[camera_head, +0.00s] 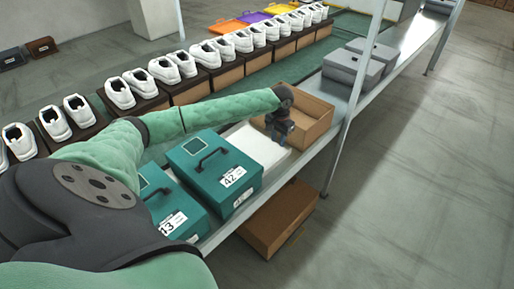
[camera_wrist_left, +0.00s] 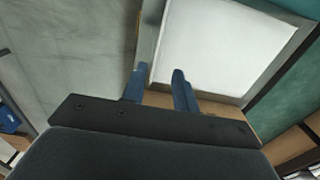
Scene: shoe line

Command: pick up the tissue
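The tissue (camera_head: 258,146) looks like a flat white sheet or stack on the shelf, between a teal box and an open cardboard box (camera_head: 306,112). In the left wrist view the tissue (camera_wrist_left: 222,45) is a large white rectangle at the upper middle. My left gripper (camera_head: 280,133) is over the tissue's end near the cardboard box. In the left wrist view the left gripper's blue fingers (camera_wrist_left: 159,72) are apart with nothing held between them. One fingertip overlaps the tissue's edge; I cannot tell whether it touches. My right gripper is out of view.
Two teal boxes with handles stand on the shelf, one labelled 42 (camera_head: 213,168). Grey boxes (camera_head: 358,65) stand farther along, past an upright post (camera_head: 350,95). White shoes on boxes line a green conveyor (camera_head: 262,80) behind. A brown box (camera_head: 280,219) sits below the shelf.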

